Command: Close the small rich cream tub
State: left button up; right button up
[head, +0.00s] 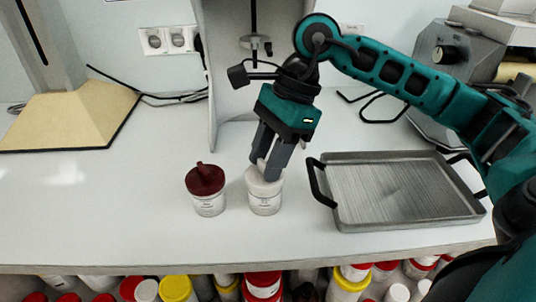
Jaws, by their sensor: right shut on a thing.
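Two small white tubs stand side by side on the white counter. The left tub (209,206) has a dark red lid (205,179) with an upright grip on top. The right tub (265,205) is topped by a white lid (257,185). The labels are too small to read, so I cannot tell which is the rich cream. My right gripper (267,172) points down over the right tub, its fingers shut on the white lid's top. The fingers hide part of this lid, and I cannot tell whether it is fully seated. My left gripper is out of view.
A metal tray (400,190) with black handles lies right of the tubs, one handle (320,181) close to the right tub. A grey stand (230,80) rises behind. Several lidded tubs (263,285) sit below the counter's front edge. The counter's left front is clear.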

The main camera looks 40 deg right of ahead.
jog(key=o, duration=1.6)
jog(key=shift+c, duration=0.2)
jog(key=shift+r+p, duration=1.8)
jog(key=shift+r, duration=0.75)
jog(key=shift+c, duration=0.3)
grip_shut()
jog(key=shift+a+f, duration=0.1)
